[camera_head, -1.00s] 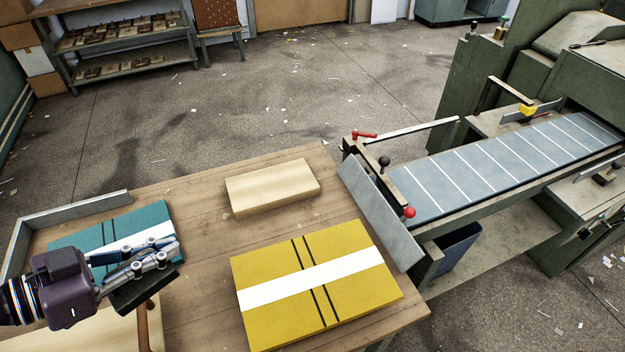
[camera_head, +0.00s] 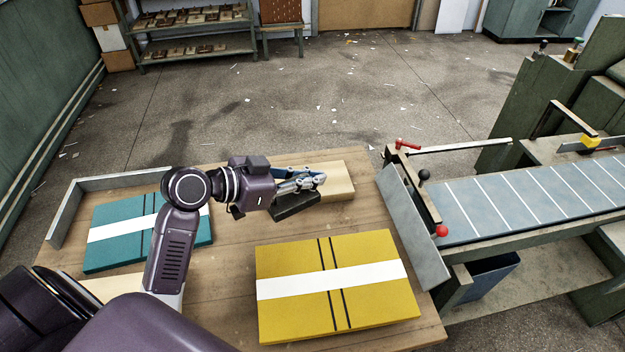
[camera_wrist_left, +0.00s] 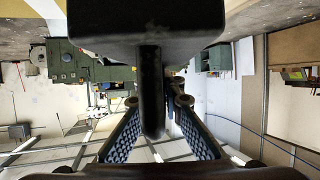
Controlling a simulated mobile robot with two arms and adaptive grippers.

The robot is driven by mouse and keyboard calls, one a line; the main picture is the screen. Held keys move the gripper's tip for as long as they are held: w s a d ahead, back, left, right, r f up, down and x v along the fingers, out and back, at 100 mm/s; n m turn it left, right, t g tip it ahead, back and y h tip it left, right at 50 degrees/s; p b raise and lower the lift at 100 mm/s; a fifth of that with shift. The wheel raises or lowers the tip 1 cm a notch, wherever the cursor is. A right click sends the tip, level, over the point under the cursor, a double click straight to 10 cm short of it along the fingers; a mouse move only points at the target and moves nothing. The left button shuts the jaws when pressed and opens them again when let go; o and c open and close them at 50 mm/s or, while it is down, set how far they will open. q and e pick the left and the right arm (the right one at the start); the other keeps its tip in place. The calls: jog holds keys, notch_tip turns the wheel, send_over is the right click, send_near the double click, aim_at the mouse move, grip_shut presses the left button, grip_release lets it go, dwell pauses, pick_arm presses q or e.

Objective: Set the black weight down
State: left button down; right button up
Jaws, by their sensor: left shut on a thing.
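The black weight (camera_head: 297,206) is a dark block with an upright handle. My left gripper (camera_head: 312,180) is shut on its handle, and in the wrist view the weight (camera_wrist_left: 150,25) fills the top, its round handle (camera_wrist_left: 152,95) between the finger pads. In the head view the weight overlaps the left front part of a pale wooden block (camera_head: 340,184). I cannot tell whether it touches the block or the table or hangs above them. The gripper hides part of the block. My right gripper is not in view.
On the wooden table (camera_head: 232,262), a teal board stack (camera_head: 112,250) with a white band lies left against a grey corner fence (camera_head: 118,181). A yellow stack (camera_head: 290,265) lies at the front. A feeder with a tilted grey plate (camera_head: 412,225) stands right, with a red knob (camera_head: 441,231).

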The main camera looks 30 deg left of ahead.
pick_arm(q)
jog(key=w+a+r+n+t+y, duration=0.25)
jog(key=w+a+n+y, duration=0.35)
jog(key=w, duration=0.6)
notch_tip(320, 180, up, 6)
jog(key=n+y, duration=0.4)
jog(key=y, duration=0.1)
send_over(312, 167)
jog(key=shift+g, duration=0.25)
notch_tip(312, 167, down, 19)
jog(key=shift+w+a+f+p, duration=0.1)
jog(key=shift+w+p, duration=0.05)
jog(key=shift+p, duration=0.35)
jog(key=c, duration=2.5)
grip_release()
jog(key=shift+f, duration=0.35)
jog(key=shift+c, duration=0.2)
jog(key=o, duration=0.5)
jog(key=shift+s+r, duration=0.1)
jog(key=shift+s, duration=0.1)
jog(key=shift+c, duration=0.2)
jog(key=shift+s, duration=0.1)
jog(key=v, duration=1.2)
jog(key=shift+r, duration=0.15)
